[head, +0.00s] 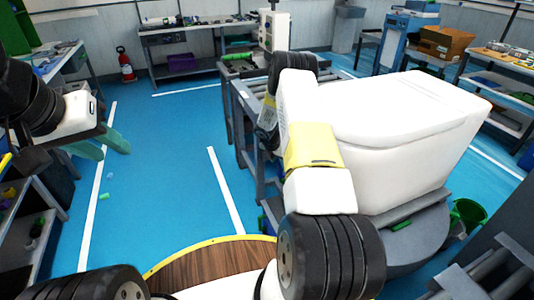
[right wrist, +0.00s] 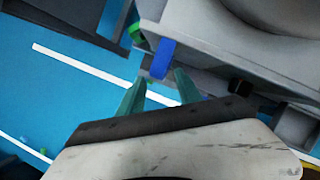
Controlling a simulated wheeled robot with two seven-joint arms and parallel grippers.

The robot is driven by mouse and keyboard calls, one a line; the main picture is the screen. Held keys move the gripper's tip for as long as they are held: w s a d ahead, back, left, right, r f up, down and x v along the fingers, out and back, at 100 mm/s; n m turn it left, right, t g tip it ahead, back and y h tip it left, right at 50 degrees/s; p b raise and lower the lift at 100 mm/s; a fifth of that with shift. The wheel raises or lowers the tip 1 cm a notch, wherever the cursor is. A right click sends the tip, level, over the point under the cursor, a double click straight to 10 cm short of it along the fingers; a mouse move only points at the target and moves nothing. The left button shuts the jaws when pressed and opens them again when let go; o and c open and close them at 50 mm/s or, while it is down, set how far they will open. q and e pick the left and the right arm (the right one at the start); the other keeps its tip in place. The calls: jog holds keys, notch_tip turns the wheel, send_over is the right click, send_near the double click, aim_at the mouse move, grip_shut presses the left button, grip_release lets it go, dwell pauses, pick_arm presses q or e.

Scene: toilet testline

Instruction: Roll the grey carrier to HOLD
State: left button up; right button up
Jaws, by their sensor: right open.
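A white toilet (head: 400,140) rests on a grey support (head: 425,235) at the right of the head view. I cannot tell for certain which grey part is the carrier. In the right wrist view a grey body (right wrist: 225,50) has a blue tab (right wrist: 162,58) and a green tab (right wrist: 137,33) at its edge. My right gripper (right wrist: 158,88) is open, its teal fingertips just short of the blue tab, which lies between their lines. Its fingers are hidden in the head view. My left gripper (head: 114,153) is open and empty at the left, over the floor. No HOLD label is readable.
A grey roller line (head: 245,105) runs behind my right arm. Shelves (head: 25,220) stand at the left, a green bucket (head: 468,214) at the right. A fire extinguisher (head: 126,64) stands at the back. Blue floor (head: 165,150) between is mostly clear.

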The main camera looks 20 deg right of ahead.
aim_at(279, 164)
jog(key=x, duration=0.5)
jog(key=shift+w+f, duration=0.1)
jog(key=shift+f, duration=0.2)
grip_shut()
dwell(1.1)
